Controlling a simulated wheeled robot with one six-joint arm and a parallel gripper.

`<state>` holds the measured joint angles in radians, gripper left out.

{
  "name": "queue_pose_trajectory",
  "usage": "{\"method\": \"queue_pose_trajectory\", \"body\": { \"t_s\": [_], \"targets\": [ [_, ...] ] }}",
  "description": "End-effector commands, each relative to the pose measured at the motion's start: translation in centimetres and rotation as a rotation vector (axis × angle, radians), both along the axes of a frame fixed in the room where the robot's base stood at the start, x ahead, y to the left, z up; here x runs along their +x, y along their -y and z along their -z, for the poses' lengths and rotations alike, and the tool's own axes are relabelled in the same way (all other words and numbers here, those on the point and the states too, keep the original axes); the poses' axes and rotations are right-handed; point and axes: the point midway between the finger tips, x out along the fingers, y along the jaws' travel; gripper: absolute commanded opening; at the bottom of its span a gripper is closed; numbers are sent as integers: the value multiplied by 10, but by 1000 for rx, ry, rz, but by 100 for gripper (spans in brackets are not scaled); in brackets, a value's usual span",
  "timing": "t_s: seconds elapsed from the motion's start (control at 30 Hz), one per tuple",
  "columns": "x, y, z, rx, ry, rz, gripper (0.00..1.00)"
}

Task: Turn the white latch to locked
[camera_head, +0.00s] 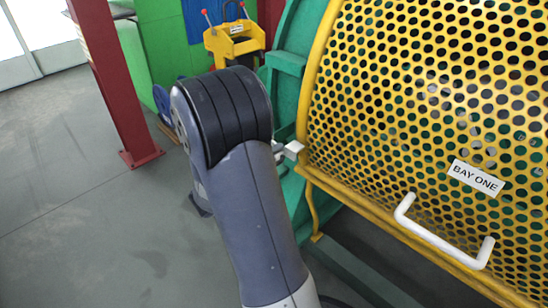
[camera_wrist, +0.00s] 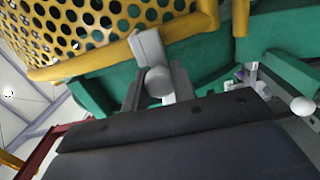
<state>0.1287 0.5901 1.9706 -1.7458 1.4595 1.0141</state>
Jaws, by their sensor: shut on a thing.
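The white latch (camera_head: 293,149) sits at the lower left edge of the yellow perforated guard (camera_head: 430,90). In the wrist view the latch (camera_wrist: 148,46) is a pale grey bar with a rounded end, tilted, beside the guard's yellow rim. My gripper (camera_wrist: 158,84) has one finger on each side of the latch's rounded part and is shut on it. In the head view my gripper (camera_head: 279,150) is mostly hidden behind my arm, with only a small part showing beside the latch. I see no mark for locked or unlocked.
A white handle (camera_head: 442,243) and a "BAY ONE" label (camera_head: 476,178) are on the guard. The green frame (camera_head: 288,62) is close behind the latch. A red column (camera_head: 112,80) stands left, and a yellow unit with red-knobbed levers (camera_head: 232,42) stands behind. The floor at left is clear.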

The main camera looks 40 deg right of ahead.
Motion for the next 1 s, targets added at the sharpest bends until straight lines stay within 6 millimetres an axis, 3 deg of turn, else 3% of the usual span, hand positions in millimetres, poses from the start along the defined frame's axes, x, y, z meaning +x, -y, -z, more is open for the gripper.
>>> {"method": "queue_pose_trajectory", "body": {
  "t_s": [0.23, 0.27, 0.5, 0.8, 1.0],
  "targets": [
    [-1, 0, 2, 6, 2, 2, 0],
    [-1, 0, 2, 6, 2, 2, 27],
    [0, 0, 2, 4, 1, 1, 47],
    [0, -2, 1, 3, 1, -1, 47],
    [-1, -23, 0, 2, 0, -5, 47]
  ]
}}
